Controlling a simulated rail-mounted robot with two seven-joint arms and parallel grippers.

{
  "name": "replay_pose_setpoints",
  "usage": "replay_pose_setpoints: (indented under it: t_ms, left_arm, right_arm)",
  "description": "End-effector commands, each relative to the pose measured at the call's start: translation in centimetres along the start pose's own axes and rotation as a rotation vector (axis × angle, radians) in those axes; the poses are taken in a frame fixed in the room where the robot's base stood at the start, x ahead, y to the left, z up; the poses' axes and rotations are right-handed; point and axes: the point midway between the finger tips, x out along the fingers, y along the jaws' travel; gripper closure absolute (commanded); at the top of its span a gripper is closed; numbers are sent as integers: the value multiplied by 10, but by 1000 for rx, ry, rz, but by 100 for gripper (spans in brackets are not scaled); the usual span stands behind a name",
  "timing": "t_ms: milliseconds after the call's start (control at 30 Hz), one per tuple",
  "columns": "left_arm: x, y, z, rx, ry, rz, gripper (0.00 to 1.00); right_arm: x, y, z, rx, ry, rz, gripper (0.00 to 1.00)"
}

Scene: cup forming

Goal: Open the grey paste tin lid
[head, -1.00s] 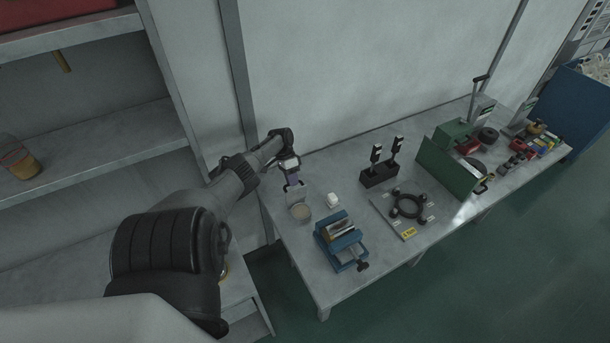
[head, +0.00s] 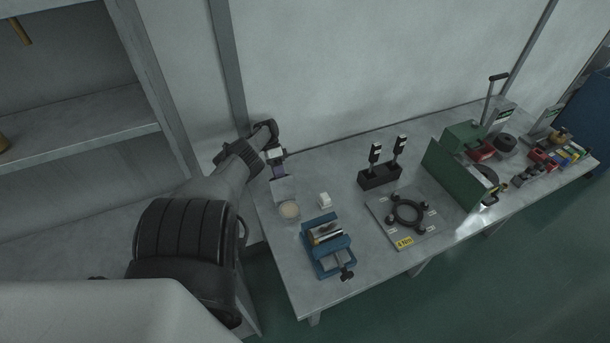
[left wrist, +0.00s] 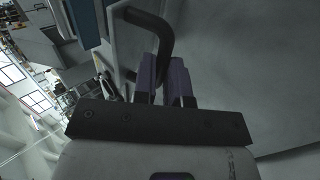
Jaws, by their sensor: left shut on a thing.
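The grey paste tin (head: 289,211) stands near the left end of the workbench in the head view, its round beige contents showing from above. Its grey lid (head: 283,190) stands raised at the far side of the tin. My left gripper (head: 279,174) reaches in from behind the lid, its purple fingers shut at the lid's upper part. My right gripper is not in view.
A small white block (head: 324,200) and a blue vise (head: 328,246) stand close to the tin. A black stand (head: 379,177), a plate with a black ring (head: 407,213) and a green machine (head: 455,172) are further right. A wall runs behind the bench; shelves stand at left.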

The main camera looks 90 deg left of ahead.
Motion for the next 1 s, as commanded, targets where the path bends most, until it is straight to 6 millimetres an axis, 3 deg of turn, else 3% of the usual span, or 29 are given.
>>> replay_pose_setpoints:
  t_ms: [33, 500, 533, 733, 1000]
  left_arm:
    - [7, -8, 3, -13, 3, -12, 100]
    - [9, -10, 7, -16, -4, -1, 100]
    - [9, -10, 7, -16, -4, -1, 82]
    - [8, -9, 7, -13, -2, -1, 63]
    - [5, -7, 5, -8, 1, 0, 62]
  right_arm:
    - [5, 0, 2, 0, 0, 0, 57]
    - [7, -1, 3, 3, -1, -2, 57]
    - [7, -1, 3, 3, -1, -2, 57]
    - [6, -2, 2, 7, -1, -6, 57]
    - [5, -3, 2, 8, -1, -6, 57]
